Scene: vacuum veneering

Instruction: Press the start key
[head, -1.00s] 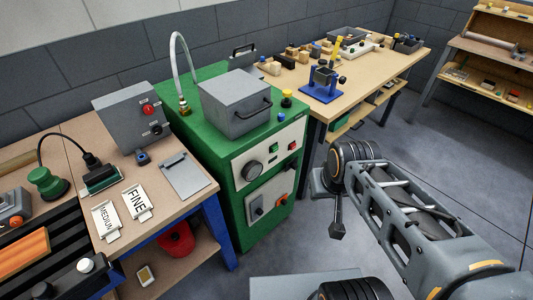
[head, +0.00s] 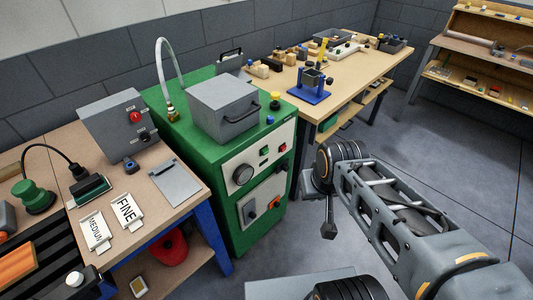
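The green machine cabinet (head: 215,190) stands left of centre with a grey lidded box (head: 224,107) on top. Its white upper front panel (head: 262,170) carries a small green key (head: 264,151), a red key (head: 282,148) and a round dark dial (head: 243,174). I cannot read labels there, so which key is the start key is not marked legibly. My gripper (head: 328,232) hangs at the end of my arm, pointing down, right of the cabinet and apart from it. It is small and dark, and I cannot see its finger gap.
A yellow-topped knob (head: 275,97) and a blue button (head: 270,120) sit on the cabinet. A grey control box (head: 115,120) stands on the left bench. The floor right of the cabinet is open.

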